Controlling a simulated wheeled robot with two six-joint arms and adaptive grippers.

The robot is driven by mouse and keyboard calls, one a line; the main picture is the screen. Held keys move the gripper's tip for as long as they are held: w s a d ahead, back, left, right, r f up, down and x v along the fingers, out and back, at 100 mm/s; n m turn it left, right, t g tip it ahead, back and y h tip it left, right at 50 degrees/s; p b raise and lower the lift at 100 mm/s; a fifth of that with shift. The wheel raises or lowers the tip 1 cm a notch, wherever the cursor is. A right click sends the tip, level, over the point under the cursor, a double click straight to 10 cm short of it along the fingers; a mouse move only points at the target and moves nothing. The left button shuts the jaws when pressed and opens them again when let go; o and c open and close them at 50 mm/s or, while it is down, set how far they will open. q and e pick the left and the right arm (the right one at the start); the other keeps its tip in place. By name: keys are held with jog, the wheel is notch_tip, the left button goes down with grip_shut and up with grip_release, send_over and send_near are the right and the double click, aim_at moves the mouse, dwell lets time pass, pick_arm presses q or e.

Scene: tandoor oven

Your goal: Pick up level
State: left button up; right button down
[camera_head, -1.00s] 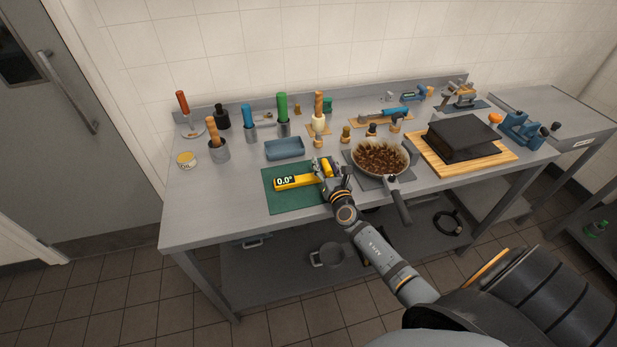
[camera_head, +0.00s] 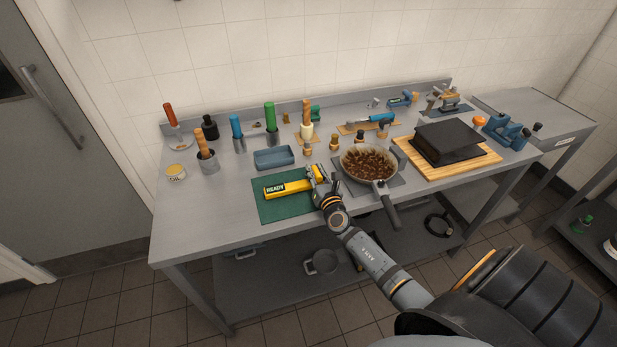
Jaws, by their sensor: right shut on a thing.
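The level (camera_head: 291,187) is a yellow bar with a dark display that reads "READY". It is over the green mat (camera_head: 285,210) near the table's front edge, tilted slightly up to the right. My right gripper (camera_head: 318,177) is shut on the level's right end. I cannot tell whether the level touches the mat or hangs a little above it. My left gripper is not in view.
A pan with dark contents (camera_head: 368,163) stands close to the right of my right gripper, its handle pointing forward. A blue tray (camera_head: 274,157) is behind the mat. A wooden board (camera_head: 485,163) with a dark block lies at right. Bare table is left of the mat.

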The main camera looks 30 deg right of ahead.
notch_tip(320, 180, up, 10)
jog(key=p, duration=0.6)
jog(key=shift+f, duration=0.15)
jog(key=shift+f, duration=0.1)
notch_tip(320, 180, up, 4)
jog(key=p, duration=0.4)
